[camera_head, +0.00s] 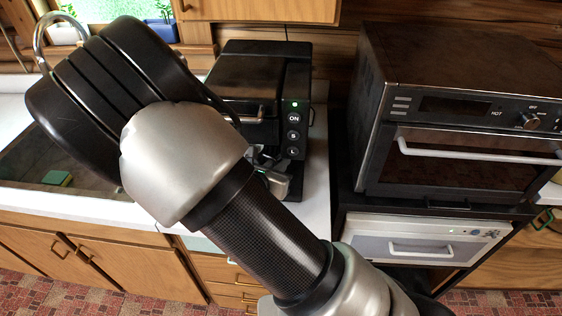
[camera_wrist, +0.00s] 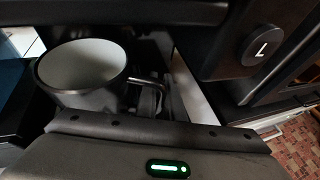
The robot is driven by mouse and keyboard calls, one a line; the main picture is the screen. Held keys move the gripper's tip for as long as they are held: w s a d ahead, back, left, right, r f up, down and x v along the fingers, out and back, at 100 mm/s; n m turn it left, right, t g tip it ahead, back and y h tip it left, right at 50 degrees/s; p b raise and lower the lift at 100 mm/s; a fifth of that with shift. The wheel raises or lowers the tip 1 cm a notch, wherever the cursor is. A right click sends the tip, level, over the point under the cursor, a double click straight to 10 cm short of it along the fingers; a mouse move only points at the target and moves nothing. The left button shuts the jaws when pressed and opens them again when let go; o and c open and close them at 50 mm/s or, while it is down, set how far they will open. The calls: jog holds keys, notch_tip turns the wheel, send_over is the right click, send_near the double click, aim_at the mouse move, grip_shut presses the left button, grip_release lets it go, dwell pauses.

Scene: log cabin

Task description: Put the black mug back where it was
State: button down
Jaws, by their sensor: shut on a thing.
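The black mug (camera_wrist: 100,98) has a pale inside and stands roughly upright at the left of the wrist view. Its handle (camera_wrist: 146,82) points right, toward my gripper (camera_wrist: 152,98). My gripper is shut on the mug at its handle side, though the exact contact is hard to make out in the dark. In the head view my gripper (camera_head: 274,180) is low at the front of the black coffee machine (camera_head: 250,75), under its button panel. My arm hides the mug there. I cannot tell whether the mug touches the surface below.
A dark oven (camera_head: 465,85) stands right of the white counter (camera_head: 316,190). The sink (camera_head: 60,165) and tap (camera_head: 45,35) are at the left, partly behind my arm.

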jog(key=shift+f, duration=0.15)
jog(key=shift+f, duration=0.2)
jog(key=c, duration=1.9)
grip_release()
jog(key=shift+r, duration=0.1)
jog(key=shift+o, duration=0.2)
jog(key=shift+r, duration=0.1)
jog(key=shift+s+a+r, duration=0.1)
jog(key=shift+r, duration=0.1)
jog(key=v, duration=1.2)
jog(key=shift+f+p, duration=0.2)
jog(key=shift+p, duration=0.15)
